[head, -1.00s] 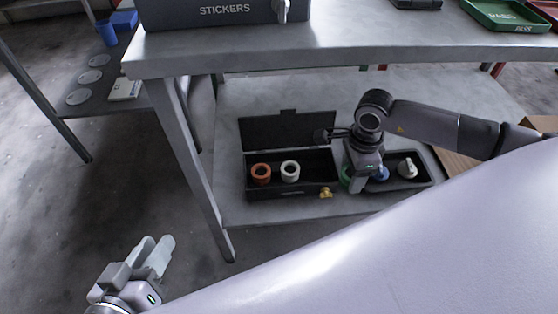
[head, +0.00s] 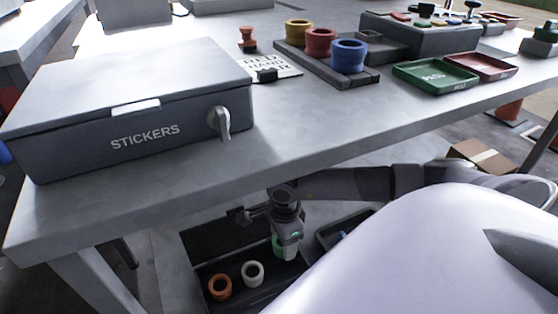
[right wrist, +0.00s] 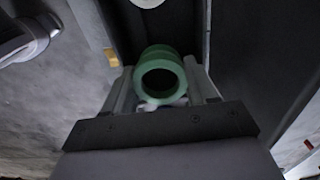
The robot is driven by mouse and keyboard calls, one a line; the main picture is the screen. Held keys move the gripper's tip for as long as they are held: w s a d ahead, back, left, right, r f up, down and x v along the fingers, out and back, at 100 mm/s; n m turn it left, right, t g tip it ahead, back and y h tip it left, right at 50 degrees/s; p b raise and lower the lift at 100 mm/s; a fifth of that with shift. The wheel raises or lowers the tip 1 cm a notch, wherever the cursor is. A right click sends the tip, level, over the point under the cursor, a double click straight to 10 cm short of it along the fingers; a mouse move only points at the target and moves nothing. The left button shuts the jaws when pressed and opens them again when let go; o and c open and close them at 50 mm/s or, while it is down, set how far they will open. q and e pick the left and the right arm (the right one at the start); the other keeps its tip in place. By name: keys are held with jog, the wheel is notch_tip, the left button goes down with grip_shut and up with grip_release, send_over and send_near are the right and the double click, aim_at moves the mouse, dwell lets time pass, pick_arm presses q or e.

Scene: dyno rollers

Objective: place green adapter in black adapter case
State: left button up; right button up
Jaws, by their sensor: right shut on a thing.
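The black adapter case stands open on the low shelf under the table, its lid (head: 212,238) raised at the back. An orange adapter (head: 220,287) and a white adapter (head: 252,273) sit in it. My right gripper (head: 286,252) is at the case's right part, shut on the green adapter (head: 277,243), which is partly hidden by it in the head view. In the right wrist view the green adapter (right wrist: 160,56) is between the two fingers, its round opening facing the camera. I cannot tell whether it touches the case floor. My left gripper is out of view.
A dark tray (head: 340,226) stands right of the case, partly hidden by my arm. The tabletop edge overhangs the shelf. On the table are a stickers box (head: 130,110), a green tray (head: 434,76) and a red tray (head: 480,64).

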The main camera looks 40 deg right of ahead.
notch_tip(320, 180, down, 4)
jog(key=shift+f+b, duration=0.15)
jog(key=shift+b, duration=0.7)
jog(key=shift+f, duration=0.3)
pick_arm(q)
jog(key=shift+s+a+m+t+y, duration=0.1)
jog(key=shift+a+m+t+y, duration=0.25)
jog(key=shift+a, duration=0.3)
pick_arm(e)
jog(key=shift+w+r, duration=0.1)
pick_arm(q)
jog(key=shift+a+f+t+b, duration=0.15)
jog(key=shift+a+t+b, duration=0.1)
jog(key=shift+b, duration=0.2)
pick_arm(e)
jog(key=shift+f, duration=0.55)
jog(key=shift+f, duration=0.1)
jog(key=o, duration=1.3)
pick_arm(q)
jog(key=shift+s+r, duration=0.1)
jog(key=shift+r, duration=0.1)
